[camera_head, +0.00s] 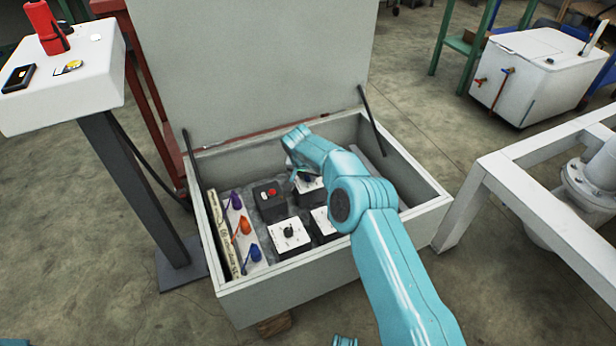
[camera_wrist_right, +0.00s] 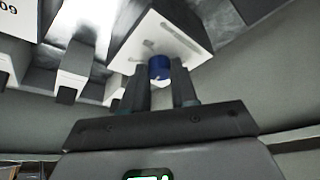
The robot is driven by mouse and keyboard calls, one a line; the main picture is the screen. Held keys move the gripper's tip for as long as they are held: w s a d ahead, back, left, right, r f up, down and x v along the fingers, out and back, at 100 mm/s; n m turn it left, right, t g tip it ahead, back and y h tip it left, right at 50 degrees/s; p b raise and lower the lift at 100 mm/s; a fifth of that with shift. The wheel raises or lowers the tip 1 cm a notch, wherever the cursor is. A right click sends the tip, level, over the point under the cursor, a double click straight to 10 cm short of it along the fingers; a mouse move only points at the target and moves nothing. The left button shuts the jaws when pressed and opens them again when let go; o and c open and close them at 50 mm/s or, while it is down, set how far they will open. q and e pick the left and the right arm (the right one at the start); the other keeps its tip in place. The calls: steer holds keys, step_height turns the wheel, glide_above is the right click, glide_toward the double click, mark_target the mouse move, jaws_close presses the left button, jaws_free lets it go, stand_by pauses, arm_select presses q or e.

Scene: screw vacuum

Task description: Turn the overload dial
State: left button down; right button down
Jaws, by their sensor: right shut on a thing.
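An open grey box (camera_head: 300,278) holds several small dark units with white faces. My right gripper (camera_head: 300,175) reaches down into its back part, at a white-faced unit (camera_head: 312,187). In the right wrist view a blue dial knob (camera_wrist_right: 158,68) sits on a white plate (camera_wrist_right: 165,40), and my right gripper (camera_wrist_right: 160,85) is shut on it. No label that names the overload dial is readable. My arm partly hides the units on the right of the box.
Inside the box are a unit with a red button (camera_head: 271,191), a white unit with a black knob (camera_head: 289,235), and purple, orange and blue levers on a left strip (camera_head: 243,245). The raised lid (camera_head: 250,65) stands behind. A white pedestal (camera_head: 75,85) stands left.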

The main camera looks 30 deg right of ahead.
arm_select(q)
steer(key=shift+w+f, duration=0.2)
arm_select(e)
steer(key=shift+m, duration=0.4)
steer(key=c, duration=0.9)
jaws_free()
arm_select(q)
steer(key=s+r+g+p, duration=0.1)
steer(key=s+r+p, duration=0.3)
steer(key=r+p, duration=0.2)
steer(key=shift+s+d+g, duration=0.3)
steer(key=shift+d+g, duration=0.1)
arm_select(e)
steer(key=v, duration=1.6)
steer(key=shift+w+a+r, duration=0.15)
steer(key=shift+a, duration=0.15)
